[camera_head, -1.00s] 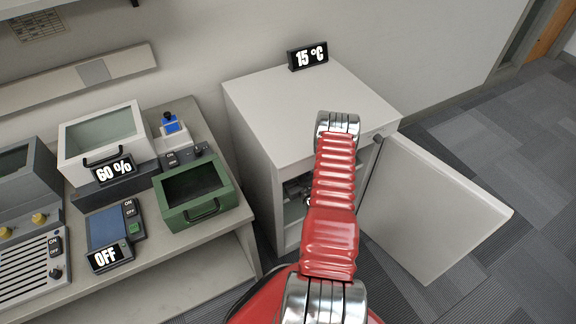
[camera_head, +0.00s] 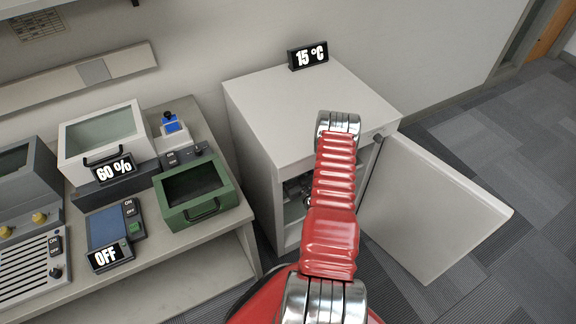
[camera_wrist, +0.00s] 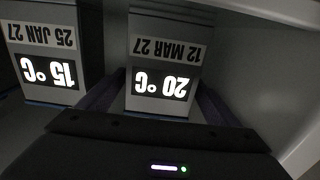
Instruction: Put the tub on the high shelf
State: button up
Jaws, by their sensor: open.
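In the wrist view, a pale tub (camera_wrist: 168,60) shows upside down, labelled "20 °C" and "12 MAR 27". A second pale tub (camera_wrist: 42,50), labelled "15 °C" and "25 JAN 27", stands to its left. My gripper (camera_wrist: 160,92) is open, with one dark finger on each side of the 20 °C tub's near end. I cannot tell whether the fingers touch it. In the head view, my red arm reaches into an open white cabinet (camera_head: 305,105), and the arm and the cabinet top hide most of the inside.
The cabinet door (camera_head: 435,210) stands open to the right. A "15 °C" display (camera_head: 308,55) sits on the cabinet. A bench (camera_head: 190,270) at left carries a green box (camera_head: 197,195), a white "60 %" box (camera_head: 102,135) and switch panels. A wall shelf (camera_head: 40,100) hangs above it.

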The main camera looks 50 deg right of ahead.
jog(key=v, duration=1.2)
jog(key=shift+w, duration=0.1)
dwell(0.5)
